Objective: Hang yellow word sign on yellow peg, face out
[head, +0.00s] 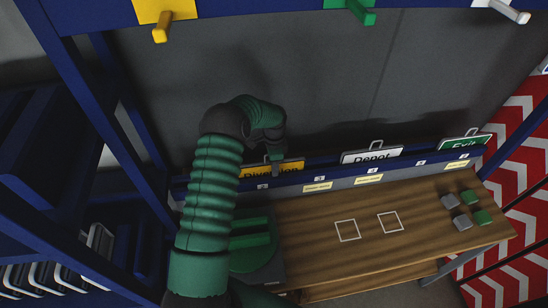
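The yellow word sign (290,168), reading "Diversion" with part of the word covered, stands in the blue rack behind the wooden bench. My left gripper (277,164) points down at the sign's upper middle, in front of its lettering. Its fingers are small and dark here, so whether they grip the sign is unclear. The yellow peg (161,30) sticks out from a yellow plate on the blue top rail at the upper left, with nothing hanging on it. My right gripper is not in view.
A white "Depot" sign (372,156) and a green "Exit" sign (465,143) stand farther right in the rack (330,178). Green (362,14) and white (514,12) pegs share the top rail. Small blocks (463,222) sit at the right of the bench (310,245). Blue posts (105,100) stand left.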

